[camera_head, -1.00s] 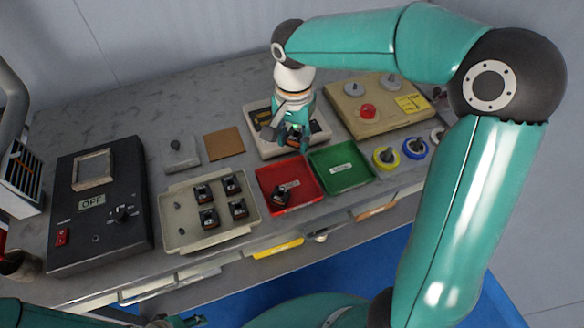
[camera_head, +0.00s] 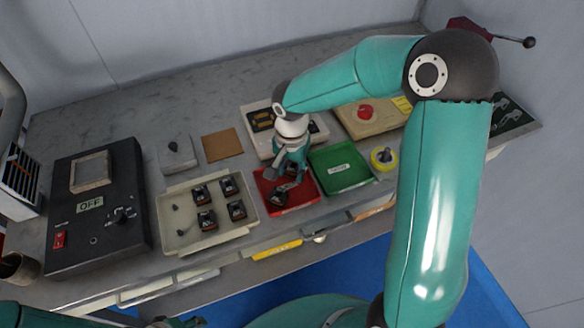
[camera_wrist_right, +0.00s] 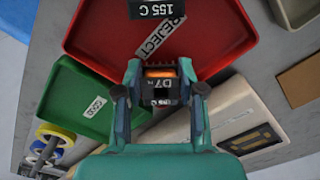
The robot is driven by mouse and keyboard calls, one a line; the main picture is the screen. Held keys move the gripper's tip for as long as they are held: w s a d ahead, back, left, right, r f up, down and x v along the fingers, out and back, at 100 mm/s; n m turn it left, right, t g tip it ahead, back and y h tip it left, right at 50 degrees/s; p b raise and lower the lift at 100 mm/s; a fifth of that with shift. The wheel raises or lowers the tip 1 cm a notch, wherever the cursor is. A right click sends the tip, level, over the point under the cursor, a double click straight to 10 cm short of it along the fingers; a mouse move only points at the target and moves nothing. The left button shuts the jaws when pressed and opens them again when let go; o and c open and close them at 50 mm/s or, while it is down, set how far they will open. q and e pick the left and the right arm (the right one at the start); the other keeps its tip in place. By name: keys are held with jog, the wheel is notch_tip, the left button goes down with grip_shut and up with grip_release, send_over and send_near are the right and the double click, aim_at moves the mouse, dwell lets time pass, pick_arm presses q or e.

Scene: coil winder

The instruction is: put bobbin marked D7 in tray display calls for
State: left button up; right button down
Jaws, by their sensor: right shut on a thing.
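My right gripper (camera_head: 287,172) is shut on the bobbin marked D7 (camera_wrist_right: 161,85), which is dark with an orange band. It is held above the back part of the red tray (camera_head: 308,194). In the right wrist view the red tray (camera_wrist_right: 215,40) is labelled REJECT. A dark piece marked 155 C (camera_wrist_right: 152,10) lies in it. The green tray (camera_head: 352,182) is to the right and bears a white label; it reads GOOD in the wrist view (camera_wrist_right: 75,85). A cream device (camera_head: 254,134) with a dark panel stands behind; its reading is illegible. My left gripper (camera_head: 178,323) is barely visible at the bottom edge.
A beige tray (camera_head: 180,238) with several dark bobbins is left of the red tray. A black control box (camera_head: 80,235) reading OFF stands at far left. A brown pad (camera_head: 222,144) lies behind. A yellow-rimmed spool (camera_head: 383,158) is right of the green tray.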

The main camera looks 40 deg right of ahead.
aim_at(291, 170)
jog(key=shift+f, duration=0.2)
jog(key=c, duration=0.7)
grip_release()
jog(key=shift+r, duration=0.1)
jog(key=shift+r, duration=0.1)
notch_tip(291, 170, up, 12)
